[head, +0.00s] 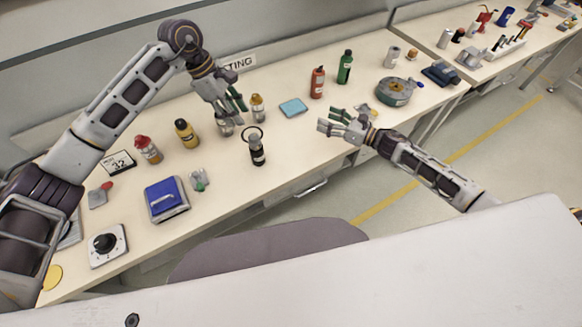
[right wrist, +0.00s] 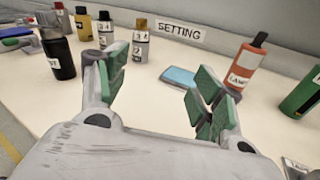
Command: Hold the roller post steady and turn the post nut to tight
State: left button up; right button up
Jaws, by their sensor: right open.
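I cannot tell for sure which thing is the roller post; its nut is too small to make out. A round grey-green device (head: 394,92) with a dark centre sits at the bench's right end, beyond my right gripper. My left gripper (head: 235,105) points down above the bench, fingers apart, close by a small grey canister (head: 225,128); contact is unclear. My right gripper (head: 345,127) is over the front part of the bench, open and empty. In the right wrist view its green pads (right wrist: 155,88) are well apart with nothing between them.
A black bottle (head: 257,152), a yellow-and-grey canister (head: 257,107), a blue pad (head: 293,108), a red bottle (head: 317,82) and a green bottle (head: 345,67) stand around the middle. A blue-lidded box (head: 166,200) and dial (head: 107,245) are left. Front centre-right bench is clear.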

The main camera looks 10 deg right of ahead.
jog(key=s+a+f+n+y, duration=0.1)
jog(key=s+a, duration=0.2)
jog(key=a, duration=0.2)
jog(key=s+a+n+y, duration=0.1)
jog(key=s+a, duration=0.2)
jog(key=a, duration=0.2)
send_near(262, 153)
jog(key=shift+w+d+r+h, duration=0.3)
jog(key=shift+d+r, duration=0.3)
jog(key=shift+d, duration=0.15)
jog(key=shift+s+a+f, duration=0.15)
jog(key=shift+s+a, duration=0.05)
jog(key=shift+s, duration=0.2)
jog(key=shift+s+a+f, duration=0.2)
jog(key=shift+s+a, duration=0.05)
jog(key=shift+s, duration=0.2)
jog(key=shift+w+a, duration=0.1)
jog(key=shift+w, duration=0.05)
jog(key=shift+x, duration=6.7)
jog(key=shift+w+f, duration=0.1)
jog(key=shift+f, duration=0.05)
